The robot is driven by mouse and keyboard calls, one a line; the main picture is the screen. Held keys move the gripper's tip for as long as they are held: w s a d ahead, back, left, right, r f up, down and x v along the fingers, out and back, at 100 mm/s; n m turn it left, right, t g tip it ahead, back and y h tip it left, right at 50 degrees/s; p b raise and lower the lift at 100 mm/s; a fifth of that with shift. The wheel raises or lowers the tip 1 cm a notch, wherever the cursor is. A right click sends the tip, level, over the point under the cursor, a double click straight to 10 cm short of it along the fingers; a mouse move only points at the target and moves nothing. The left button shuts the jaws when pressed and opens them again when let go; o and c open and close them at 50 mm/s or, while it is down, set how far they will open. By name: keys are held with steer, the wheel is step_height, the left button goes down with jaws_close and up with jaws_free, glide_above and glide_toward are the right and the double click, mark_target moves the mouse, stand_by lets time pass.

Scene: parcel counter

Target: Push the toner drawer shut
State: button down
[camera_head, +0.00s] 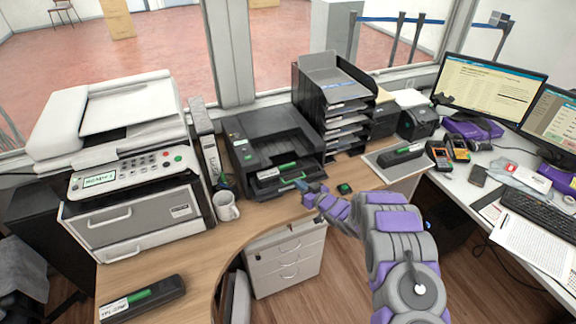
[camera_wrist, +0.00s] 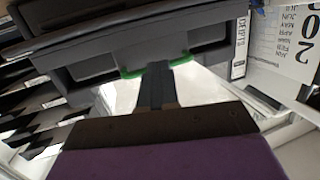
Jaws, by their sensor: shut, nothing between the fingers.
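The black printer (camera_head: 270,140) stands on the wooden counter, left of the paper trays. Its dark toner drawer (camera_head: 288,183) sticks out at the front, with a black and green cartridge lying in it. In the wrist view the grey drawer front (camera_wrist: 195,40) spans the upper middle, with a green strip (camera_wrist: 133,73) along its lower edge. My gripper (camera_head: 304,187) is shut and empty, right at the drawer front. In the wrist view its dark fingers (camera_wrist: 157,80) overlap the green strip; I cannot tell whether they touch it.
A white multifunction copier (camera_head: 125,165) and a white mug (camera_head: 226,206) stand left of the printer. Stacked paper trays (camera_head: 335,100) stand right. Black toner cartridges lie at front left (camera_head: 143,297) and on a grey mat (camera_head: 402,155). A small green item (camera_head: 344,188) lies near my arm.

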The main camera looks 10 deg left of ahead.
mark_target(293, 175)
steer(key=shift+w+a, duration=0.55)
steer(key=shift+w, duration=0.25)
steer(key=shift+w+a, duration=0.55)
steer(key=shift+w, duration=0.25)
steer(key=shift+w+a, duration=0.55)
steer(key=shift+w, duration=0.25)
steer(key=shift+w+a+f+b, duration=0.1)
steer(key=shift+w+a+b, duration=0.1)
steer(key=shift+w+a, duration=0.4)
steer(key=shift+w+a+b, duration=0.2)
steer(key=shift+w+a, duration=0.1)
steer(key=shift+w, duration=0.5)
steer(key=shift+s+d+p, duration=0.25)
steer(key=shift+s+p, duration=0.2)
steer(key=shift+p, duration=0.05)
steer(key=s+d+p, duration=0.2)
steer(key=s+d, duration=0.4)
steer(key=s, duration=0.3)
steer(key=shift+d+p, duration=0.15)
steer(key=shift+p, duration=0.2)
